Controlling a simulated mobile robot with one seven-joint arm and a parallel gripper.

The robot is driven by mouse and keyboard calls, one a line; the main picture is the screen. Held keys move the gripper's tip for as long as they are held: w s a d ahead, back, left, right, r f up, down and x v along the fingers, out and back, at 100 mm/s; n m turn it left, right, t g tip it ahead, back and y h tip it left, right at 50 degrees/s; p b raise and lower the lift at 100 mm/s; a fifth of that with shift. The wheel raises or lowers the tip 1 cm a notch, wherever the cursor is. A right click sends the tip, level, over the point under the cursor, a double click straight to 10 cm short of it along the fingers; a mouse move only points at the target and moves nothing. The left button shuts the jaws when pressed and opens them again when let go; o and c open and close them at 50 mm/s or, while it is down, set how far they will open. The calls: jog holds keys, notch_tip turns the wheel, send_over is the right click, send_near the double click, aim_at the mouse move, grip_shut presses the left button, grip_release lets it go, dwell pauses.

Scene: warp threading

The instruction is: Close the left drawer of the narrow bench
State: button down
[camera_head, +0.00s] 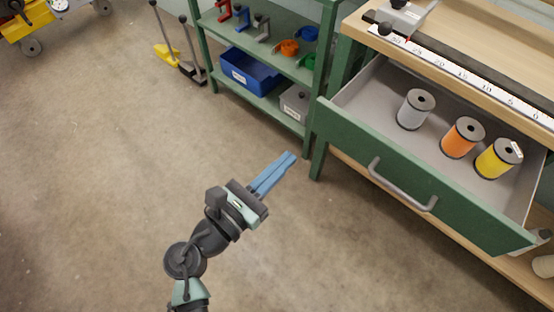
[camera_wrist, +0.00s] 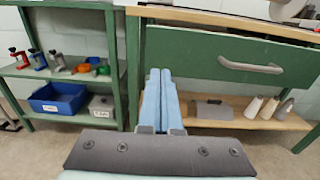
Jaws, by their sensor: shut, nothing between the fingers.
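The narrow bench has a wooden top and green legs. Its green drawer (camera_head: 437,196) stands pulled out, with a grey bar handle (camera_head: 401,188) on its front. Inside stand a grey spool (camera_head: 411,114), an orange spool (camera_head: 459,143) and a yellow spool (camera_head: 492,161). The drawer front (camera_wrist: 222,56) and handle (camera_wrist: 250,66) also show in the wrist view, ahead and to the right. My gripper (camera_head: 290,155) has its blue fingers together and empty. It is left of the drawer front and apart from it; the fingers (camera_wrist: 161,75) point toward the bench's left leg in the wrist view.
A green shelf (camera_head: 290,66) left of the bench holds a blue bin (camera_head: 249,73), a grey box (camera_head: 295,103) and small clamps and rings. The bench's lower shelf (camera_wrist: 235,112) holds cones.

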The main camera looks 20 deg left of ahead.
aim_at(325, 122)
jog(key=b+x, duration=0.2)
jog(key=x, duration=0.7)
jog(key=shift+w+f, duration=0.1)
jog(key=shift+w+d, duration=0.15)
jog(key=shift+w, duration=0.2)
jog(key=shift+w, duration=0.1)
